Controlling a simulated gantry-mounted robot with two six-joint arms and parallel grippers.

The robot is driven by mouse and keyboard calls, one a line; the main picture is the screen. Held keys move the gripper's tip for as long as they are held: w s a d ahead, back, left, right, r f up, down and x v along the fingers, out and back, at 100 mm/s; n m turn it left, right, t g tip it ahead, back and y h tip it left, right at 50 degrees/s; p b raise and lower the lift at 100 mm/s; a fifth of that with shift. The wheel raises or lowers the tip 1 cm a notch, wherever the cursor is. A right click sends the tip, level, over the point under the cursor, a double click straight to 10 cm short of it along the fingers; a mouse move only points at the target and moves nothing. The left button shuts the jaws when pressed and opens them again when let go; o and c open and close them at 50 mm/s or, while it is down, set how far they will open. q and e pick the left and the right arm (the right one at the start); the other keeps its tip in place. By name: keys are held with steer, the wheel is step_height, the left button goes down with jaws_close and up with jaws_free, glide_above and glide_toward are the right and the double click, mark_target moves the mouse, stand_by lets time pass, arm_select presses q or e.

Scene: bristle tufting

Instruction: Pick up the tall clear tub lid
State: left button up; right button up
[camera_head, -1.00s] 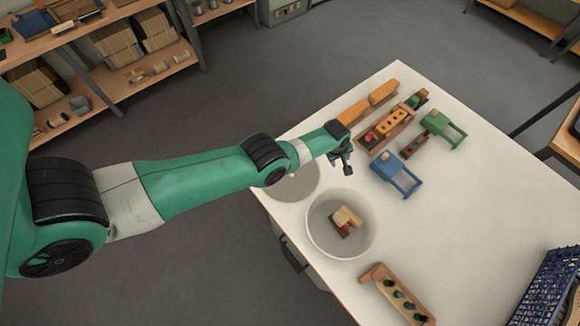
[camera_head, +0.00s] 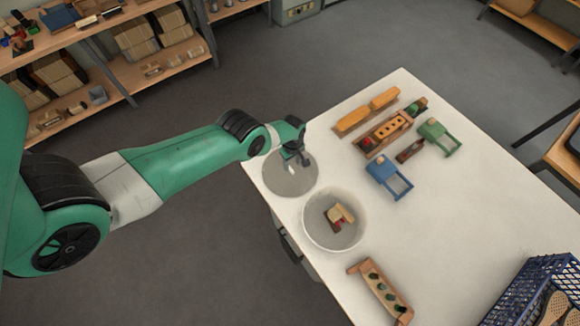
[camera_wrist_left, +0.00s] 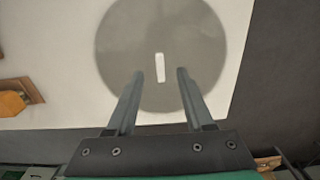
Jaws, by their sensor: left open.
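The tub lid (camera_head: 288,182) is a flat grey translucent disc on the white table, near its left edge. In the left wrist view the lid (camera_wrist_left: 135,45) shows from above with a short white upright-looking bar, its handle (camera_wrist_left: 160,67), near its middle. My left gripper (camera_head: 296,160) is open above the lid. In the left wrist view its two fingers (camera_wrist_left: 160,72) lie to either side of the handle, with gaps on both sides; I cannot tell the height left between them. My right gripper is not in view.
A clear round tub (camera_head: 335,220) with several blocks inside stands beside the lid. A wooden rack (camera_head: 380,290), a blue stand (camera_head: 388,177), a green stand (camera_head: 438,138) and wooden trays (camera_head: 384,134) are on the table. A blue crate (camera_head: 535,290) is at the lower right.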

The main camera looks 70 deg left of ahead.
mark_target(292, 171)
arm_select(q)
steer(key=shift+f, duration=0.25)
step_height(292, 171, down, 5)
steer(key=b, duration=0.5)
steer(key=shift+d+f, duration=0.1)
steer(key=shift+f, duration=0.1)
steer(key=shift+r, duration=0.2)
jaws_close()
